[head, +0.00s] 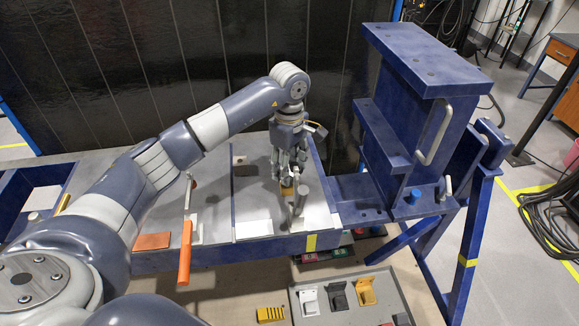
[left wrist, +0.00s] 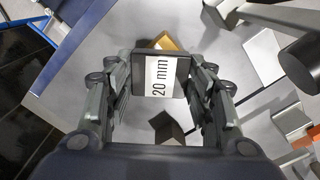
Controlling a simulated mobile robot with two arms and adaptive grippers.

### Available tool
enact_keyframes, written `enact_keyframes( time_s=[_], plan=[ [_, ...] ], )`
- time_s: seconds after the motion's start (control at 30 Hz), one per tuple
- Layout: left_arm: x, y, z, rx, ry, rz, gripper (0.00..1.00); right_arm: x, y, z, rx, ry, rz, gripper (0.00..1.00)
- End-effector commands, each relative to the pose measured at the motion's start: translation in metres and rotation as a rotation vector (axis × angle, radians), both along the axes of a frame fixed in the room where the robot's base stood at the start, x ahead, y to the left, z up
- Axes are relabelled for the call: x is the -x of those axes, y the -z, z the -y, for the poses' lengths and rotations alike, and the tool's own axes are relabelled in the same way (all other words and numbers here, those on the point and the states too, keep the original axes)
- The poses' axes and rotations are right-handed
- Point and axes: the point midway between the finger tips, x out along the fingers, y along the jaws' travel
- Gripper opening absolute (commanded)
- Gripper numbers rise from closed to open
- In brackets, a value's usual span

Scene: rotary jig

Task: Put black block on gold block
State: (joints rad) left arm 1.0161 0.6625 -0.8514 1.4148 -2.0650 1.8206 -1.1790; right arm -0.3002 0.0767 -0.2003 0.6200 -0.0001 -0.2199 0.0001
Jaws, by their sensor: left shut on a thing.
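My left gripper (left wrist: 158,95) is shut on the black block (left wrist: 181,72), which carries a white "20 mm" label facing the left wrist camera. The gold block (left wrist: 164,42) shows partly behind the top edge of the black block in that view. In the head view my left gripper (head: 289,172) points down over the grey worktop, with the gold block (head: 287,187) at its fingertips. The fingers hide the black block there. I cannot tell whether the two blocks touch. My right gripper is in neither view.
A toggle clamp with a grey handle (head: 302,193) stands close beside the gripper. Another clamp with an orange handle (head: 185,252) is to the left. A white pad (head: 254,228) lies between them. The tall blue jig (head: 410,120) rises on the right. A grey tray (head: 385,313) is below.

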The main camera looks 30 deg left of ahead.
Motion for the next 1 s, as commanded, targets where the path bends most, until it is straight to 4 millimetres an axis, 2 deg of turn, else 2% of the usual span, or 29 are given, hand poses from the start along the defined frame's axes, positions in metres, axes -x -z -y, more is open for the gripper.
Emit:
enact_keyframes(
  time_s=[0.03, 0.1, 0.47, 0.5, 0.57, 1.0],
  plan=[
    [0.001, 0.004, 0.0, 0.001, -0.001, -0.002, 0.1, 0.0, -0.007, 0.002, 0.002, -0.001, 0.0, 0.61],
    [0.0, 0.012, 0.001, 0.001, 0.0, 0.0, 0.1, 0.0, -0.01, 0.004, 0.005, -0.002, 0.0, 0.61],
    [-0.001, 0.019, 0.0, 0.0, 0.001, 0.003, 0.1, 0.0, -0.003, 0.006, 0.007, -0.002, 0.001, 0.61],
    [0.0, 0.019, 0.0, -0.001, 0.0, 0.001, 0.54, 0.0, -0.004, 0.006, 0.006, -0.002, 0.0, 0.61],
    [0.0, 0.019, 0.0, 0.0, 0.0, 0.0, 0.68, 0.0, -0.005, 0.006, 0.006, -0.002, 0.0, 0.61],
    [0.0, 0.015, 0.0, 0.0, 0.0, 0.0, 0.7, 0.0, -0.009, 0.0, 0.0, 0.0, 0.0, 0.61]
  ],
)
